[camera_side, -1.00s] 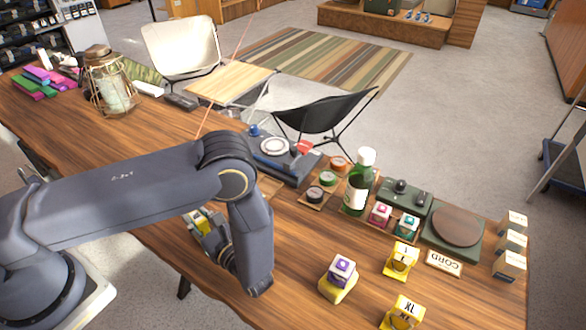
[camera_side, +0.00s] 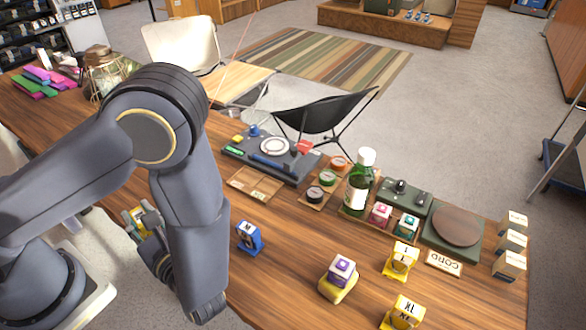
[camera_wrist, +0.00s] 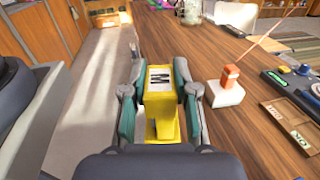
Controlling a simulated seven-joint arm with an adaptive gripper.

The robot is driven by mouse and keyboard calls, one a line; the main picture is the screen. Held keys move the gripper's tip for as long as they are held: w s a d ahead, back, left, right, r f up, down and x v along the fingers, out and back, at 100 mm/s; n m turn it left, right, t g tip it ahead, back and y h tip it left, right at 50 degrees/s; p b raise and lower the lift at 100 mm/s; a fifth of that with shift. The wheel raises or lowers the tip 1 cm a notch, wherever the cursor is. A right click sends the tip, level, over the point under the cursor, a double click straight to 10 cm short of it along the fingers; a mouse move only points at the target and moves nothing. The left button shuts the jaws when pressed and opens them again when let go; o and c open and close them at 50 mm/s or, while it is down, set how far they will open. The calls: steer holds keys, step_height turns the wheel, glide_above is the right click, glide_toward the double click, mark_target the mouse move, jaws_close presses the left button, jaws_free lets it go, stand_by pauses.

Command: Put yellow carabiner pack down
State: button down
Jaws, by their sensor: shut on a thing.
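My gripper (camera_wrist: 160,110) is shut on a yellow pack (camera_wrist: 160,100) with a black-on-white label, held between its two fingers in the wrist view. In the side view my gripper (camera_side: 152,245) is low at the left, partly behind my arm, with a bit of the yellow pack (camera_side: 138,217) showing. The pack is near the front edge of the wooden table (camera_side: 285,250). I cannot tell whether its underside touches anything. Two other yellow packs, one farther back (camera_side: 401,260) and one nearer (camera_side: 403,313), stand at the right.
A blue pack (camera_side: 249,238) and a purple-topped yellow pack (camera_side: 340,275) stand on the table. An orange item on a white block (camera_wrist: 228,85) is right of my gripper. A brown tray (camera_side: 255,184), a green bottle (camera_side: 358,185) and a CORD sign (camera_side: 444,263) stand farther off.

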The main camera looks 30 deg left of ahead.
steer(key=w+a+m+t, duration=0.2)
steer(key=w+a, duration=0.8)
steer(key=a, duration=0.3)
steer(key=s+a+r+n+g, duration=0.1)
steer(key=s+a+n+g, duration=0.2)
steer(key=a, duration=0.5)
steer(key=s+a+n+g, duration=0.1)
steer(key=s+a+g, duration=0.25)
steer(key=a, duration=0.55)
steer(key=shift+t, duration=0.35)
steer(key=shift+w+a+f, duration=1.4)
steer(key=shift+w+f, duration=0.15)
steer(key=shift+f, duration=0.5)
steer(key=shift+w+a+f, duration=1.45)
steer(key=shift+w+f, duration=0.1)
steer(key=shift+f, duration=0.45)
steer(key=shift+w+a+f, duration=1.4)
steer(key=shift+w+f, duration=0.15)
steer(key=shift+f, duration=0.5)
